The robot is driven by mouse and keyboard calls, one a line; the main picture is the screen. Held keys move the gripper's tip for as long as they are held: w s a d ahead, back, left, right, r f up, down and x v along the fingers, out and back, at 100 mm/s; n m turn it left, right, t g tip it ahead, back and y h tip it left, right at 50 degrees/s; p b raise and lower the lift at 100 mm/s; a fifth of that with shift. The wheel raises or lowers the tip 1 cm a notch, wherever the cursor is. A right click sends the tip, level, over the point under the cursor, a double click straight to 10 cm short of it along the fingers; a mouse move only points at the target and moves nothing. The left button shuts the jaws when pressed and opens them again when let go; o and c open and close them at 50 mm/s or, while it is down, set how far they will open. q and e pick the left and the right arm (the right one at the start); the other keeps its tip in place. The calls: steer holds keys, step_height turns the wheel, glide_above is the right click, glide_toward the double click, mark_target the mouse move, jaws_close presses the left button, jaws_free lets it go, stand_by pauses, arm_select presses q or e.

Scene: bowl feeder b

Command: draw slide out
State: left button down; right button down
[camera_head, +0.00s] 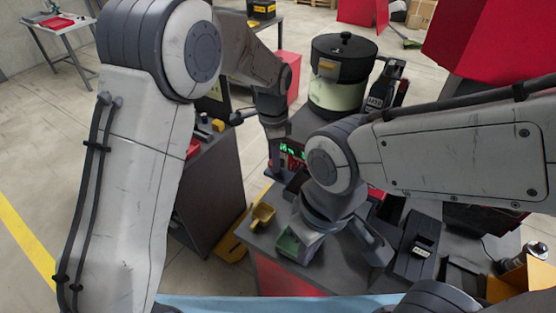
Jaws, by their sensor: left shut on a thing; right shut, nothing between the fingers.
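My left gripper (275,165) reaches down at the front of the bowl feeder, beside a box with a green lit display (291,149). It is shut on what looks like the slide, but the slide is too small and too covered to make out. How far the slide stands out cannot be told. The bowl feeder (338,92) has a dark lid with a knob and a pale green lower band, and stands behind the grippers. My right gripper (378,254) is lower, over the near part of the bench. It is shut and empty, apart from the slide.
A green bin (296,246) and a yellow scoop-like holder (262,216) are on the near left of the bench. A dark labelled box (418,246) stands right of my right gripper. A dark cabinet (210,185) is at the left. My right arm hides the bench middle.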

arm_select(q)
steer(key=shift+w+a+r, duration=0.1)
steer(key=shift+w+a, duration=0.1)
steer(key=c, duration=0.7)
jaws_free()
steer(key=shift+o, duration=1.2)
steer(key=shift+a, duration=0.1)
steer(key=shift+r, duration=0.45)
step_height(320, 180, up, 10)
steer(key=b, duration=0.2)
steer(key=shift+f+b, duration=0.25)
steer(key=shift+b, duration=0.05)
